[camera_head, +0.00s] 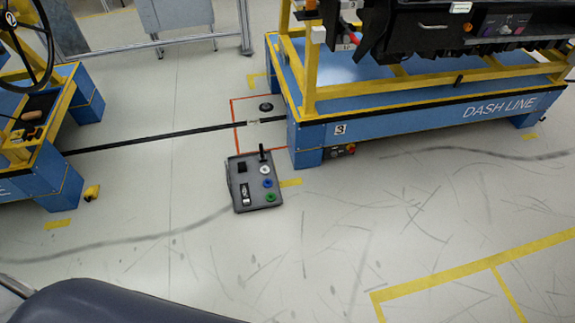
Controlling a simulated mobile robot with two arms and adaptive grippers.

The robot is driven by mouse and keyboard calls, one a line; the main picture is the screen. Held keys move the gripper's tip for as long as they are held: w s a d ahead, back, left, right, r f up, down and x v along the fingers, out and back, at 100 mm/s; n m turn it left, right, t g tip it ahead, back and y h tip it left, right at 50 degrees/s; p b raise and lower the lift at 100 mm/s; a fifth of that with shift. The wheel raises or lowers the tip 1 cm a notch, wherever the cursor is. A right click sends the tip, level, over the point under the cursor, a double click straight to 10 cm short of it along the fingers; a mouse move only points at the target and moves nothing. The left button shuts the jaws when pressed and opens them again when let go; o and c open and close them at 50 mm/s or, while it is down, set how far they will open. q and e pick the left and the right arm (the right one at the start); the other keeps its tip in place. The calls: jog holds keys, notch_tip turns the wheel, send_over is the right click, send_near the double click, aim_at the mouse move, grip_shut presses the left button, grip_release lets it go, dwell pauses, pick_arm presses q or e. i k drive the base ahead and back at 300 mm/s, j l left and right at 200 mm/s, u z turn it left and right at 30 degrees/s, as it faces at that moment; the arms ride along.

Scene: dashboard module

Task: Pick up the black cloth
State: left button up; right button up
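I cannot make out a black cloth for certain. A dark item (42,103) lies on the left blue and yellow cart, beside a small tan object (31,115); it is too small to tell whether it is cloth. A grey panel or tray (235,205) on the floor carries a small black square piece (242,167), an upright black stick, and white, blue and green round pieces. Neither of my grippers is in view.
The blue DASH LINE cart (400,112) with a yellow frame and black dashboard (420,30) stands at upper right. The left cart (62,165) bears a steering wheel (20,35). A black strip (165,135) runs between them. The lower middle floor is clear.

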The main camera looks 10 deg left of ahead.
aim_at(242, 168)
jog(key=i+j+z, duration=0.1)
jog(key=z, duration=0.3)
jog(key=j+z, duration=0.2)
jog(key=z, duration=0.15)
jog(key=j+z, duration=0.2)
jog(key=z, duration=0.2)
jog(key=j+z, duration=0.2)
jog(key=z, duration=0.15)
jog(key=i, duration=0.05)
